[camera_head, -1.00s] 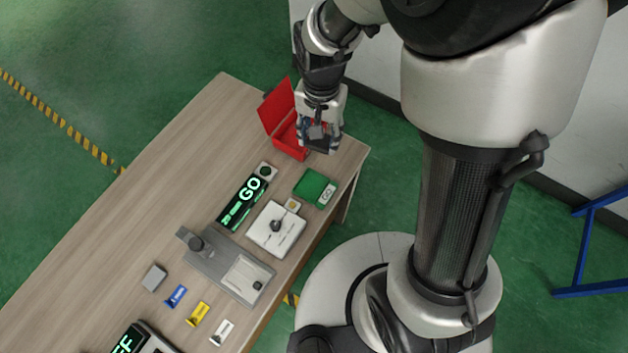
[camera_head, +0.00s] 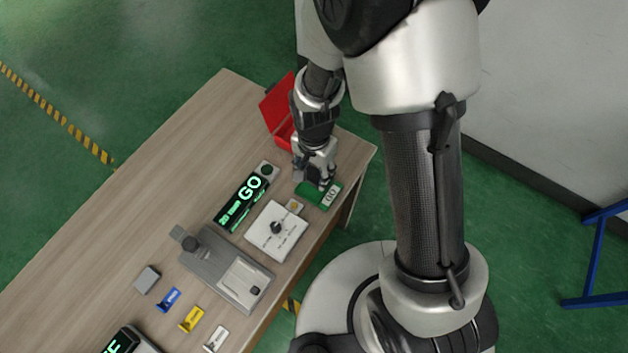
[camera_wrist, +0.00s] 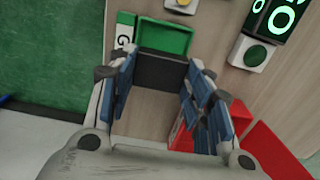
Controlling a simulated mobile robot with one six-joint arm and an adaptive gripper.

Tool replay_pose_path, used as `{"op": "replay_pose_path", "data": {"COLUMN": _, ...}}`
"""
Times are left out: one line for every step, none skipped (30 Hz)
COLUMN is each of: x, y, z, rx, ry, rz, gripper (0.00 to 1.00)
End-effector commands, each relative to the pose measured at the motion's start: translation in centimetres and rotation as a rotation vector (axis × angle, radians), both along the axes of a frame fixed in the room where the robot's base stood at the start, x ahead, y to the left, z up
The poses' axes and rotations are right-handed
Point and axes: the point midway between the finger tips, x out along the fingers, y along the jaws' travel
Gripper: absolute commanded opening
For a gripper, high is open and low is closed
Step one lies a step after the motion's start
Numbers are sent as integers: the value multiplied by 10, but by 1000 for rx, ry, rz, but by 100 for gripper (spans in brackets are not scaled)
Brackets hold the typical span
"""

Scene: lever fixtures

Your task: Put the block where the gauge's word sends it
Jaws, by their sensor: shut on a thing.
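The gauge (camera_head: 240,203) is a black display with the glowing green word GO. A green tray (camera_head: 321,197) with a white GO label lies on the table's right side. It also shows in the wrist view (camera_wrist: 165,38), just beyond the fingertips. My gripper (camera_head: 316,174) is shut on a dark grey block (camera_wrist: 160,70), over the tray's back edge in the head view. The fingers hide part of the tray and block there. I cannot tell whether the block touches the tray. An open red box (camera_head: 274,112) stands behind the gripper, partly hidden by the arm.
A white dial panel (camera_head: 275,231) and a grey lever fixture (camera_head: 228,270) stand left of the tray. A loose grey block (camera_head: 147,279) and blue (camera_head: 168,299), yellow (camera_head: 191,319) and white (camera_head: 216,339) labelled pieces lie nearer. The table's far left is clear.

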Motion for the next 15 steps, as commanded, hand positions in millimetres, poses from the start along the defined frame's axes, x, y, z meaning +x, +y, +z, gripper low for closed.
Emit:
{"op": "replay_pose_path", "data": {"x": 0, "y": 0, "z": -3, "rx": 0, "ry": 0, "rz": 0, "gripper": 32}}
{"op": "replay_pose_path", "data": {"x": 0, "y": 0, "z": -5, "rx": 0, "ry": 0, "rz": 0, "gripper": 32}}
{"op": "replay_pose_path", "data": {"x": 0, "y": 0, "z": -8, "rx": 0, "ry": 0, "rz": 0, "gripper": 32}}
{"op": "replay_pose_path", "data": {"x": 0, "y": 0, "z": -11, "rx": 0, "ry": 0, "rz": 0, "gripper": 32}}
{"op": "replay_pose_path", "data": {"x": 0, "y": 0, "z": -15, "rx": 0, "ry": 0, "rz": 0, "gripper": 32}}
{"op": "replay_pose_path", "data": {"x": 0, "y": 0, "z": -21, "rx": 0, "ry": 1, "rz": 0, "gripper": 32}}
{"op": "replay_pose_path", "data": {"x": 0, "y": 0, "z": -27, "rx": -1, "ry": 2, "rz": 0, "gripper": 32}}
{"op": "replay_pose_path", "data": {"x": 0, "y": 0, "z": -32, "rx": -1, "ry": 2, "rz": 0, "gripper": 32}}
{"op": "replay_pose_path", "data": {"x": 0, "y": 0, "z": -38, "rx": 0, "ry": 1, "rz": 0, "gripper": 32}}
{"op": "replay_pose_path", "data": {"x": 0, "y": 0, "z": -42, "rx": 0, "ry": 1, "rz": 0, "gripper": 32}}
{"op": "replay_pose_path", "data": {"x": 0, "y": 0, "z": -44, "rx": 0, "ry": 1, "rz": 0, "gripper": 32}}
{"op": "replay_pose_path", "data": {"x": 0, "y": 0, "z": -46, "rx": 0, "ry": 0, "rz": 0, "gripper": 32}}
{"op": "replay_pose_path", "data": {"x": 0, "y": 0, "z": -46, "rx": 0, "ry": -1, "rz": 0, "gripper": 32}}
{"op": "replay_pose_path", "data": {"x": 1, "y": 0, "z": -45, "rx": 0, "ry": -1, "rz": 0, "gripper": 32}}
{"op": "replay_pose_path", "data": {"x": 1, "y": 0, "z": -44, "rx": 1, "ry": -2, "rz": 0, "gripper": 32}}
